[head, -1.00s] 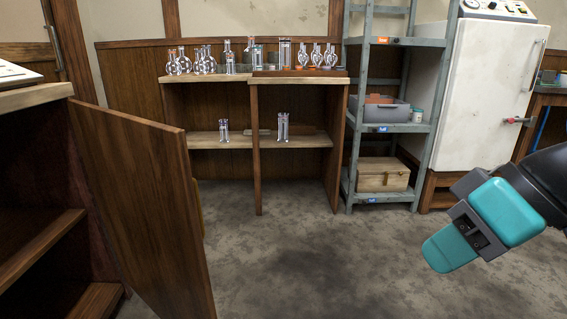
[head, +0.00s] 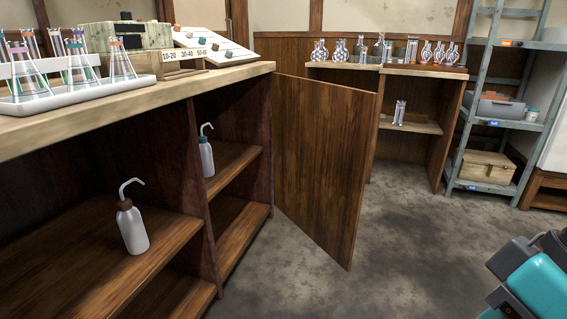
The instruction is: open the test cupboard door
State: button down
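A wooden cupboard door (head: 322,165) stands swung out from the right end of the low wooden cupboard (head: 233,75), well away from its front. The cupboard's inside shows, with shelves and two white wash bottles, one in the front bay (head: 132,228) and one in the far bay (head: 206,157). I see no label naming it as the test cupboard. My gripper (head: 530,292), teal and grey, is at the bottom right corner, cut off by the frame. It is clear of the door, with floor between them. Its fingertips are not clearly seen.
A white rack of flasks (head: 72,88) and a box with number labels (head: 185,72) stand on the cupboard top. Behind the door is a shelf unit (head: 345,70) with glassware. A grey metal rack (head: 490,125) stands at right. The floor (head: 400,250) between is clear.

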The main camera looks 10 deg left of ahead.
aim_at(322, 132)
jog(key=u, duration=0.2)
jog(key=i, duration=0.85)
jog(key=u, duration=0.65)
